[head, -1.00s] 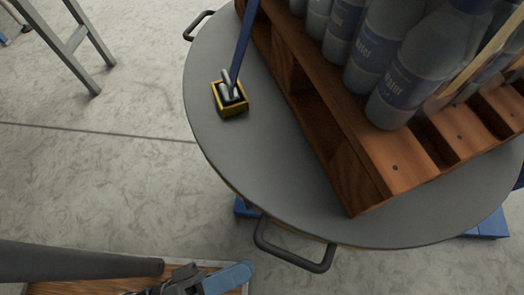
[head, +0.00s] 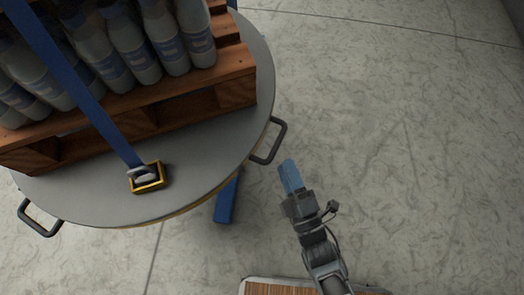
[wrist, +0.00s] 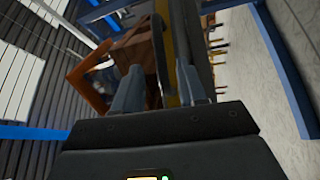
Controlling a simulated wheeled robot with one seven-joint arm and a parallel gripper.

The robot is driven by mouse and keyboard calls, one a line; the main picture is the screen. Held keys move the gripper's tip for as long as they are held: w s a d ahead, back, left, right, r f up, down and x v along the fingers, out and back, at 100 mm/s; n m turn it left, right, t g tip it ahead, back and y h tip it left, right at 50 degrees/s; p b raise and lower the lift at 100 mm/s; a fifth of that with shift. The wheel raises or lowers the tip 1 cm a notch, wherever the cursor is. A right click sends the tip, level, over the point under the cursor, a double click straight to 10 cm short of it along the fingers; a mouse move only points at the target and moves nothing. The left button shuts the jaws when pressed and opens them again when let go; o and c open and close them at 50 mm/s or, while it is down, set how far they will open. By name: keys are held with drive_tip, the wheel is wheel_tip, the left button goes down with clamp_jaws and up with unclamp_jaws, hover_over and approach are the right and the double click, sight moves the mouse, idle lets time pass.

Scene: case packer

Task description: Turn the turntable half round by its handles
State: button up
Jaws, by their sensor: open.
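The round grey turntable (head: 210,165) fills the left of the head view and bears a wooden pallet with bottles. One dark handle (head: 283,140) stands out from its right rim and another handle (head: 40,228) from its lower left rim. My gripper (head: 289,172) is open, with its blue fingers just right of and below the right handle, apart from it in the head view. The wrist view shows my two fingers (wrist: 160,92) spread, with the turntable's edge beyond; whether the handle lies between them I cannot tell.
A wooden pallet (head: 190,108) carries several bottles (head: 150,45), held by a blue strap (head: 75,85) with a yellow buckle (head: 147,178). A blue leg (head: 227,200) shows below the rim. The floor to the right is clear.

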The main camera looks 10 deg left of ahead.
sight(277, 143)
drive_tip(key=shift+x, duration=3.9)
drive_tip(key=shift+c, duration=0.3)
clamp_jaws()
